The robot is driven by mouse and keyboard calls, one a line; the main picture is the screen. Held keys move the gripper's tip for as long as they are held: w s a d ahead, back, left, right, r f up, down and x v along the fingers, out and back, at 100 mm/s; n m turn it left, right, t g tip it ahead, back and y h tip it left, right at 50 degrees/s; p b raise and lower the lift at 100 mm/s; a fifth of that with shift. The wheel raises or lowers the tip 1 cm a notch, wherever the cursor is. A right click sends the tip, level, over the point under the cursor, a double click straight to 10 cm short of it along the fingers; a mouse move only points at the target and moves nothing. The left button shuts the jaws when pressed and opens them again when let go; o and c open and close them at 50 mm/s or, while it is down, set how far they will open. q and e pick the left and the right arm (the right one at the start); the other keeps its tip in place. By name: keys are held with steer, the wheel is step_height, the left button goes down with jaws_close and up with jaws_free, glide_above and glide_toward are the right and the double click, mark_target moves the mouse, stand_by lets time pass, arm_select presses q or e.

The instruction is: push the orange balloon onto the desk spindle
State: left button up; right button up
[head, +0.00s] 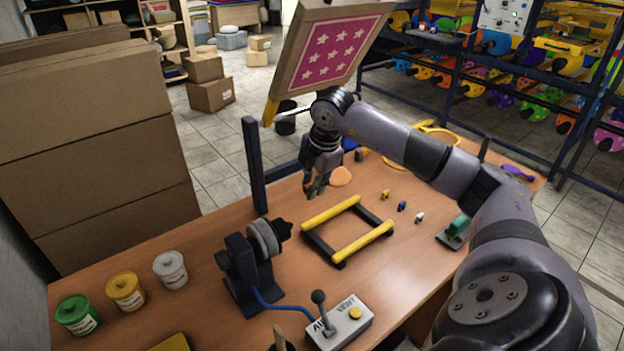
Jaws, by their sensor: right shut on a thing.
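The orange balloon (341,177) shows as a small peach-orange shape at the right side of my right gripper (316,190). The right gripper points down over the back half of the desk and is shut on the balloon; the fingers hide part of it. The desk spindle (264,240) is a dark stand with grey discs and a dark tip (286,229) pointing right. It stands nearer than the gripper and to its left, apart from the balloon. My left gripper is not in view.
A control box (340,322) with a lever joins the spindle by a blue hose. A yellow-and-black frame (348,247) lies right of the spindle. Paint jars (170,269) stand at left. A dark post (254,165) and a raised starred screen (335,45) stand behind.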

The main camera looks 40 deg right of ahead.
steer(key=b+x, duration=0.1)
steer(key=x, duration=0.1)
steer(key=shift+s+d+f, duration=0.1)
steer(key=shift+f, duration=0.2)
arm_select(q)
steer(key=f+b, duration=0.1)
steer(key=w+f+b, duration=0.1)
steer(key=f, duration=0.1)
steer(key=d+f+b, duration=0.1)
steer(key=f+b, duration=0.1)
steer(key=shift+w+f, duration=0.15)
arm_select(e)
steer(key=a+f, duration=0.3)
steer(key=f, duration=0.4)
steer(key=shift+w+a, duration=0.25)
steer(key=shift+w, duration=0.05)
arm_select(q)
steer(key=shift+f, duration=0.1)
arm_select(e)
steer(key=shift+r, duration=0.15)
steer(key=shift+a, duration=0.6)
stand_by(0.3)
